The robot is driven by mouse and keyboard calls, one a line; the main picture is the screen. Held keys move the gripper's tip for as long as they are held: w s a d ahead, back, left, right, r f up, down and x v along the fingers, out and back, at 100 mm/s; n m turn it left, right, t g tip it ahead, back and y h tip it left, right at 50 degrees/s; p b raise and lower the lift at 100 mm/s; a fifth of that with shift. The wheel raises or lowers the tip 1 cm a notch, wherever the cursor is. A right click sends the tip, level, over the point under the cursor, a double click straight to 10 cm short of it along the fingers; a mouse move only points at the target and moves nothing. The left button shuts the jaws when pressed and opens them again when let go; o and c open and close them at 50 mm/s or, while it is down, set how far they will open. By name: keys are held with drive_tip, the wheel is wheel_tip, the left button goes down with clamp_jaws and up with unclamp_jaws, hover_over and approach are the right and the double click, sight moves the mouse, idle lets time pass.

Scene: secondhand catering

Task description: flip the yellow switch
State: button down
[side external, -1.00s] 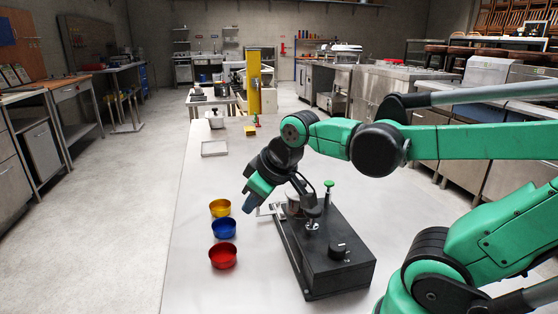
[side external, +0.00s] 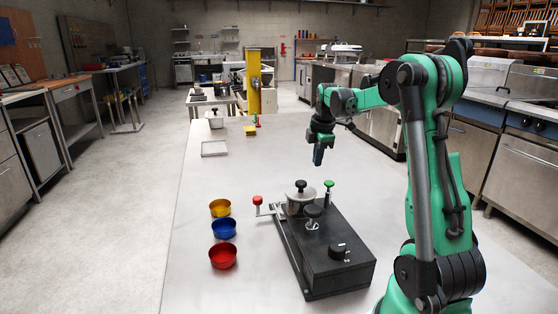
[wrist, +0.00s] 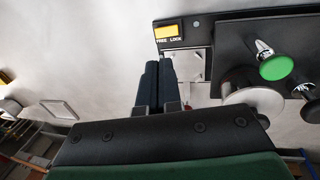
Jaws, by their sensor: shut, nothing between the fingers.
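The yellow switch (wrist: 168,31) shows in the wrist view. It is a small yellow block above the printed words FREE and LOCK, near the end of a black panel. I cannot make out the switch in the side view. The black box (side external: 325,262) carrying the controls stands on the pale table. My gripper (side external: 318,163) hangs above the table beyond the far end of the box, fingers pointing down. In the wrist view its two dark fingers (wrist: 158,62) are together with nothing between them, and their tips appear just below the yellow switch, apart from it.
The box carries a green knob (side external: 328,184), a lidded metal cylinder (side external: 300,202), a black dial (side external: 337,249) and a red-knobbed lever (side external: 258,200). Yellow (side external: 220,208), blue (side external: 223,228) and red (side external: 222,257) bowls stand left of it. The table beyond is mostly clear.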

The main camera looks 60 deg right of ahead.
drive_tip(key=f, duration=0.3)
drive_tip(key=w+d+f, duration=0.1)
drive_tip(key=f, duration=0.5)
drive_tip(key=shift+w+d+f, duration=0.15)
drive_tip(key=shift+w+f, duration=0.1)
drive_tip(key=shift+f, duration=0.1)
